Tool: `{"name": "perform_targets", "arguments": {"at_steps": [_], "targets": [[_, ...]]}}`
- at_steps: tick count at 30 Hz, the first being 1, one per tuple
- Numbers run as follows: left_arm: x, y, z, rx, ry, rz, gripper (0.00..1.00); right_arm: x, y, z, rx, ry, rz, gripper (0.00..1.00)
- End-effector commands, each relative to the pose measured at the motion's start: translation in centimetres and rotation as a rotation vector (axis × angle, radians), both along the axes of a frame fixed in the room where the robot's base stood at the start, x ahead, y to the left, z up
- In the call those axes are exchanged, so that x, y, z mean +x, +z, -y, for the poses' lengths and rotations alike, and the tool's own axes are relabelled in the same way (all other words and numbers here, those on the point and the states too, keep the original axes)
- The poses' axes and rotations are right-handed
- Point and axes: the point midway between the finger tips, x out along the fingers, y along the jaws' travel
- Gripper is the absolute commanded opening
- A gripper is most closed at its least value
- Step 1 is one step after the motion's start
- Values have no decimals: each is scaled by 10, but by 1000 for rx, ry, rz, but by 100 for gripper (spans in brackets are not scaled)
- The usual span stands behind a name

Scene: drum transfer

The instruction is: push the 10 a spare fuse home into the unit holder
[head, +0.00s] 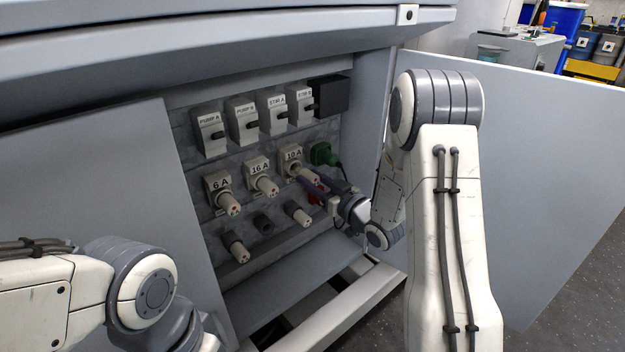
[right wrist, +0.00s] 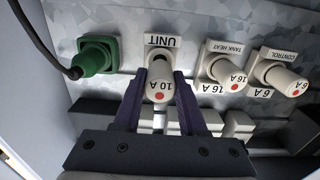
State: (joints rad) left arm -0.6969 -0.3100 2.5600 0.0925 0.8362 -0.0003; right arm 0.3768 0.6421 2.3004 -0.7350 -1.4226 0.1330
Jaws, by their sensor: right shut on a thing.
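The 10 A fuse (right wrist: 161,88) is a cream cylinder with a red dot on its end. It sits between the dark purple fingers of my right gripper (right wrist: 159,84), which is shut on it. Its inner end is at the mouth of the UNIT holder (right wrist: 161,41), in line with it; how deep it sits I cannot tell. In the head view the right gripper (head: 318,186) reaches the holder under the 10 A label (head: 293,153), and its fingers partly hide the fuse. My left gripper is out of view; only its arm shows at lower left.
The 16 A fuse (head: 267,185) and 6 A fuse (head: 229,203) sit in neighbouring holders. A green plug (head: 322,153) with a cable is close to the right gripper. A lower shelf holds fuses (head: 297,213). Cabinet doors (head: 105,200) flank the opening.

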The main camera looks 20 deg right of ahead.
Motion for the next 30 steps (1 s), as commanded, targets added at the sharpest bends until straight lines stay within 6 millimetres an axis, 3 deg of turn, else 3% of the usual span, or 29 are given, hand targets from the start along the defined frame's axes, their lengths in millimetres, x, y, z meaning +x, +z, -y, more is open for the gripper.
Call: {"name": "perform_targets", "arguments": {"at_steps": [30], "targets": [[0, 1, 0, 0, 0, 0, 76, 17, 0, -6, 0, 1, 1, 0]]}}
